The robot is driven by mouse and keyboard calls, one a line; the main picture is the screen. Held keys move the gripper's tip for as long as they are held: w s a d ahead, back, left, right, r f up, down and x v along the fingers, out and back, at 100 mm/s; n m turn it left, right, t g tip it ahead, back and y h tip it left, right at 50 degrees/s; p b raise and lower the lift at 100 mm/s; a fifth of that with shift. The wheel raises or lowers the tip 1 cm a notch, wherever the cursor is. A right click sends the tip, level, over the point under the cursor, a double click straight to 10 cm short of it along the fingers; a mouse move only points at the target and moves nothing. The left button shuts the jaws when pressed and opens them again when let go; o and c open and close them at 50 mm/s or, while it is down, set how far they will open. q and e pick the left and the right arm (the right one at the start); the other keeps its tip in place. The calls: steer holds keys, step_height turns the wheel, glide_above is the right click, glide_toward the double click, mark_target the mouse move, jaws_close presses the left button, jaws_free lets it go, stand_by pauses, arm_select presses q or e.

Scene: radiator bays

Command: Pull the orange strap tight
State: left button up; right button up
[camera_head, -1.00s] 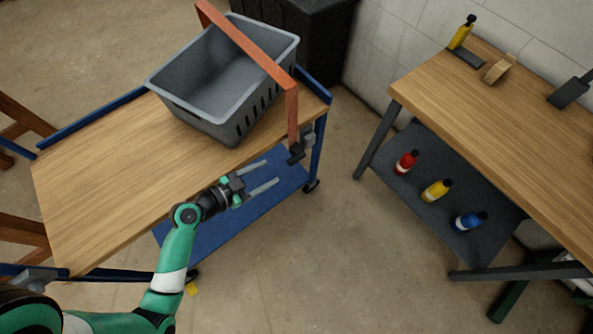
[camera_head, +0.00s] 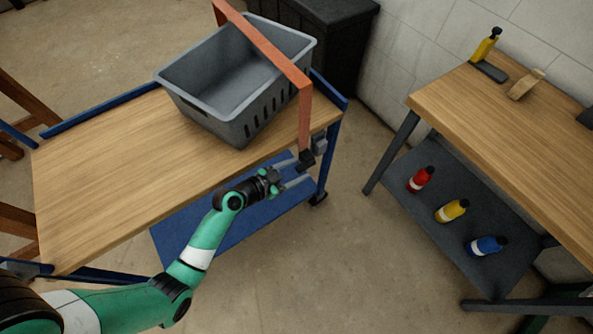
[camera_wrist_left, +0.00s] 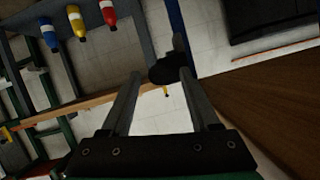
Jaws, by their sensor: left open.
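The orange strap (camera_head: 262,42) runs over the top of the grey crate (camera_head: 215,125) and hangs down over the near side of the cart's wooden top (camera_head: 100,175). A black piece (camera_head: 305,160) is at the strap's lower end. My left gripper (camera_head: 297,172) is open, with its fingers reaching toward that black piece. In the left wrist view a dark rounded piece (camera_wrist_left: 168,70) shows near and between the fingertips. I cannot tell whether the fingers touch it. My right gripper is not in view.
Open floor (camera_head: 350,240) lies between cart and bench. The cart's blue lower shelf (camera_head: 225,235) is below the gripper.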

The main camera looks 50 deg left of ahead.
arm_select(q)
steer(key=shift+w, duration=0.25)
jaws_close()
steer(key=shift+f, duration=0.1)
stand_by(1.2)
